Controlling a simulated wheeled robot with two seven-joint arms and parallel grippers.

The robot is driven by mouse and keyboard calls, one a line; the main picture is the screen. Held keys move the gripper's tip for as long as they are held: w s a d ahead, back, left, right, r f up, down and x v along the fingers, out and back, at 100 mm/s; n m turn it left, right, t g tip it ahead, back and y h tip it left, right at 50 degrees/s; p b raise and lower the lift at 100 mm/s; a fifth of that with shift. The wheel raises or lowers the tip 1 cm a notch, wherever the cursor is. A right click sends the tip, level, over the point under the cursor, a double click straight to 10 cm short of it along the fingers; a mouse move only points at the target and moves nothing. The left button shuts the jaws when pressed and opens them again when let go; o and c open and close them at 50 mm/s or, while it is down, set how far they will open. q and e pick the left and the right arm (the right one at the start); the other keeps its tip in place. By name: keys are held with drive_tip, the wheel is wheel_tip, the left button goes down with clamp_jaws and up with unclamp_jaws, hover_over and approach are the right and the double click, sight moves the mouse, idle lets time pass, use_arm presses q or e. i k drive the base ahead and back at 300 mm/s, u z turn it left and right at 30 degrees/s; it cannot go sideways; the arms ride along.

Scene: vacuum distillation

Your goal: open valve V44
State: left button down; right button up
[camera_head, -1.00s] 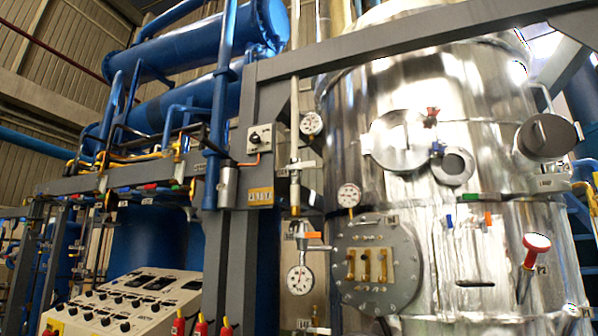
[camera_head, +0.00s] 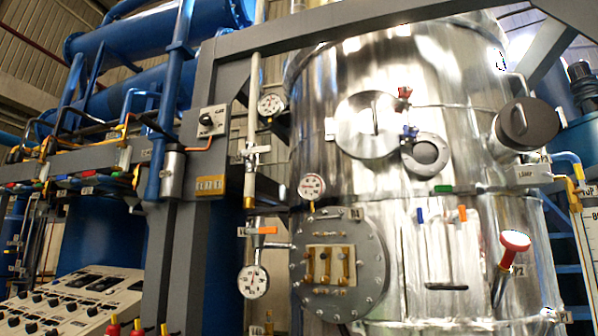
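I cannot read a V44 label anywhere, so I cannot tell which valve it is. A valve with an orange handle (camera_head: 266,230) sits on the pipe left of the steel vessel, with a small unreadable tag beside it. Neither of my grippers is in view.
The shiny steel vessel (camera_head: 470,110) fills the right half, with a round flange (camera_head: 372,265) low on it. Gauges (camera_head: 253,281) hang left of it. A grey post (camera_head: 190,250) and a control panel (camera_head: 75,300) stand at the left. A blue ladder stands far right.

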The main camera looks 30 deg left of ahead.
sight(268, 148)
drive_tip(key=u, duration=0.15)
drive_tip(key=i, duration=0.85)
drive_tip(key=u, duration=0.3)
